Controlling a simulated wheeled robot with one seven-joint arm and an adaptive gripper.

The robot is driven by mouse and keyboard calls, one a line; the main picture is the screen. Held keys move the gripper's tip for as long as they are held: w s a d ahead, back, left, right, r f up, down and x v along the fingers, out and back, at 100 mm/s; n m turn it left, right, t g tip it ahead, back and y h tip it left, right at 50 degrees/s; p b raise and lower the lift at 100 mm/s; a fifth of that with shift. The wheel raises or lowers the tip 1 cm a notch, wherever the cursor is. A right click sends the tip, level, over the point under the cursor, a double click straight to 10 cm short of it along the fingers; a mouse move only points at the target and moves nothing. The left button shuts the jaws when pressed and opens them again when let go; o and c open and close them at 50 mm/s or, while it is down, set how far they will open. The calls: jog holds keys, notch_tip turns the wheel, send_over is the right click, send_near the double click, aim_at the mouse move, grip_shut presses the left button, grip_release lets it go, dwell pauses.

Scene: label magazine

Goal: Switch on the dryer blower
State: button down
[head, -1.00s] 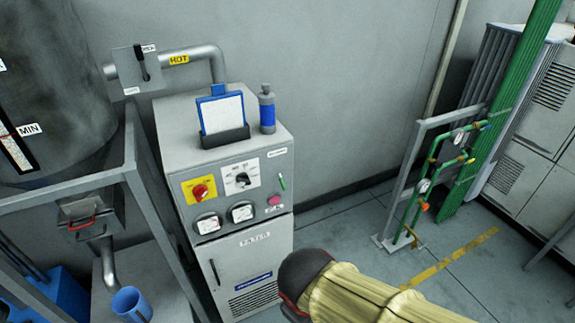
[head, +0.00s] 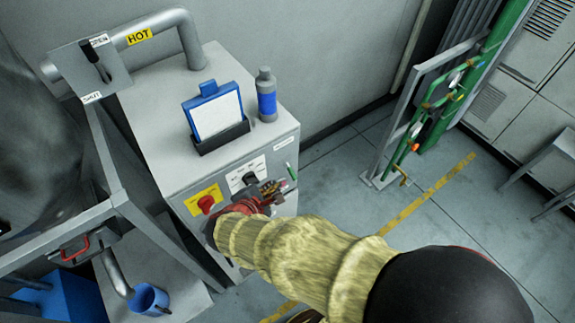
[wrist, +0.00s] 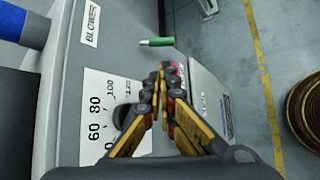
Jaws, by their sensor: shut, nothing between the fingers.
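The fingers hide part of a pink button below the lever.
A red knob on a yellow plate (head: 205,204) and a white numbered dial plate (wrist: 100,115) are close to the fingers. A clipboard holder (head: 215,115) and blue bottle (head: 267,98) stand on top. A hot pipe (head: 160,30) runs behind.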

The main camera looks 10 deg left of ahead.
aim_at(291, 172)
jog(key=shift+d+r, duration=0.1)
dwell(0.3)
jog(key=x, duration=1)
jog(key=shift+s, duration=0.1)
